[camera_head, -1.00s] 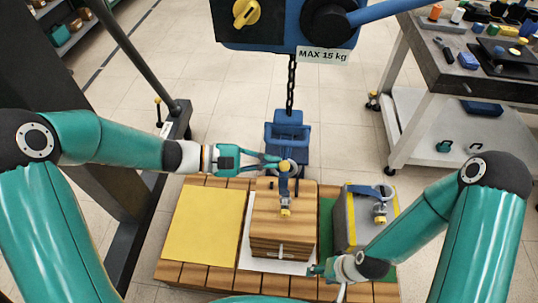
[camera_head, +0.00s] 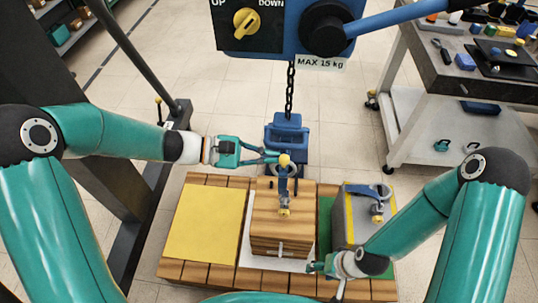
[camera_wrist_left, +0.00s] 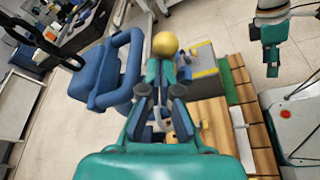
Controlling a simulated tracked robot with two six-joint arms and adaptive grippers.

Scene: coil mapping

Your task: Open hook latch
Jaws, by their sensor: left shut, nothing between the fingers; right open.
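A blue hoist hook block (camera_head: 287,132) hangs on a chain over the wooden block (camera_head: 283,225). The knob also shows in the left wrist view (camera_wrist_left: 165,44). My left gripper (camera_head: 277,157) is shut and empty, its tips right beside the knob; whether they touch is unclear. The latch itself is hard to make out. My right gripper (camera_head: 318,268) is open near the wooden block's front right corner.
A grey block with yellow edges (camera_head: 345,215) and its own blue fitting (camera_head: 370,190) stands right on the pallet. A yellow pad (camera_head: 208,222) lies bare at left. The hoist control box (camera_head: 285,28) hangs above. A tool cart (camera_head: 450,60) stands at back right.

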